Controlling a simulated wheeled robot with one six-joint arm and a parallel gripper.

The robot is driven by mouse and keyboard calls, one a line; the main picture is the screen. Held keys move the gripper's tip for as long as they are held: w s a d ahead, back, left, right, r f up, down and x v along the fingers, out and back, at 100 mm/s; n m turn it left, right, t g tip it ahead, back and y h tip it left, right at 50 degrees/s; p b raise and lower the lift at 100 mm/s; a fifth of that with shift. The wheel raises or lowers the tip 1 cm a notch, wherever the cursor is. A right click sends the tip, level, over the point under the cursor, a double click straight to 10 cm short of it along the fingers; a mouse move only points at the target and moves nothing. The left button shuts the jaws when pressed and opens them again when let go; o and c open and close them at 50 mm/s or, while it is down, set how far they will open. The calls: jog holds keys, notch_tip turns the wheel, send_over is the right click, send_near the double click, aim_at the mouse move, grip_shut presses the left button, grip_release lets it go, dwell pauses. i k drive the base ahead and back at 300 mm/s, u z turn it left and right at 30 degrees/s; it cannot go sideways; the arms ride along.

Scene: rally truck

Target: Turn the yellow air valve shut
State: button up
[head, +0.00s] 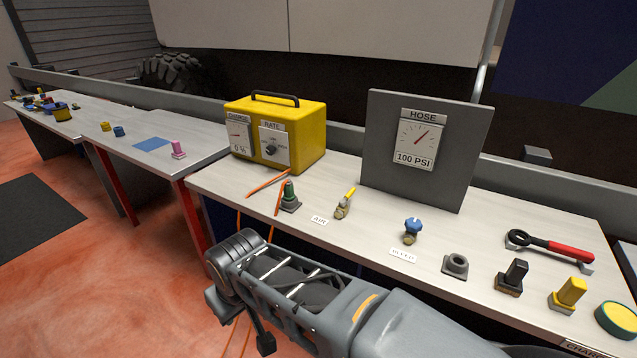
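The air valve (342,208) stands on the white bench in the head view, a small brass-coloured body with a yellow lever handle (350,194) slanting up to the right. A white label reading AIR (319,220) lies just to its left. Behind it, the hose gauge (416,142) on a grey panel reads 100 PSI. My grey arm crosses the bottom of the view, in front of the bench and nearer to me than the valve. My gripper's fingers cannot be made out in this view. Nothing of mine is seen touching the valve.
A green-topped fitting (289,197) with orange cables stands left of the valve, before a yellow charger box (305,127). A blue-knobbed valve (413,230) with its own label stands to the right. Farther right are a red-handled wrench (566,252) and several small parts.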

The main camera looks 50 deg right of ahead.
aim_at(342, 202)
jog(key=z, duration=0.05)
jog(key=i, duration=0.75)
jog(key=z, duration=1.1)
jog(key=i, duration=0.55)
jog(key=z, duration=0.55)
